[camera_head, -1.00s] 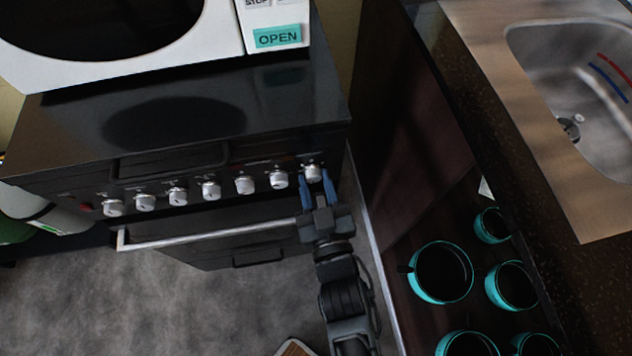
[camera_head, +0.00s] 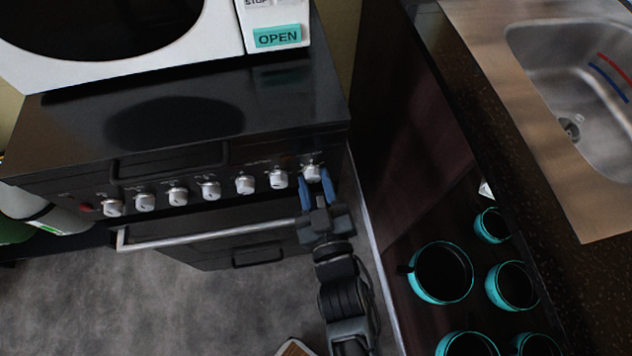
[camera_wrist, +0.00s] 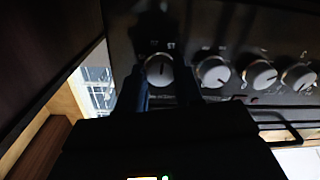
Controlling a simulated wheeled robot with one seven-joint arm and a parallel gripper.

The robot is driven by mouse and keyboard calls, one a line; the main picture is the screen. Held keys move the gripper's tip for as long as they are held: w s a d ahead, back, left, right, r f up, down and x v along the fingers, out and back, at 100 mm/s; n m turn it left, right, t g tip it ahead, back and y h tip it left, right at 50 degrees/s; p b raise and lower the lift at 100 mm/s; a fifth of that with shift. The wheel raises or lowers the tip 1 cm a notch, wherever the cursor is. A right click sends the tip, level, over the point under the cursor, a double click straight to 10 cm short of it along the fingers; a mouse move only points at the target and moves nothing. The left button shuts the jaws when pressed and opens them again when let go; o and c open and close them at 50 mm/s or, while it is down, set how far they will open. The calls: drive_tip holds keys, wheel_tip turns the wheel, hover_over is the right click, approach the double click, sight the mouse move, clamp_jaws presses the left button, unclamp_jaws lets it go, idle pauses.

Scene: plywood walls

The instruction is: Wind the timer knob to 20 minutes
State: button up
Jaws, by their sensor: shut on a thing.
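A row of several white round knobs runs along the front panel of a black stove. The rightmost knob (camera_head: 312,172) is between the two blue fingers of my gripper (camera_head: 318,188), which is shut on it. In the wrist view the same knob (camera_wrist: 159,70) sits between the fingertips of my gripper (camera_wrist: 168,88), with its dark pointer line near upright. Small print above it is too blurred to read fully, so I cannot tell its minute setting.
The neighbouring knob (camera_head: 278,179) is close on the left. An oven handle bar (camera_head: 210,234) runs below the knobs. A white microwave (camera_head: 120,72) stands on the stove. A dark cabinet (camera_head: 415,130) rises at the right, with teal-rimmed pots (camera_head: 441,298) and a sink (camera_head: 590,70) beyond.

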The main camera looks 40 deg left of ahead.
drive_tip(key=shift+n, duration=1.7)
idle(4.3)
idle(0.5)
drive_tip(key=o, duration=1)
drive_tip(key=shift+s, duration=0.1)
drive_tip(key=shift+v, duration=3.85)
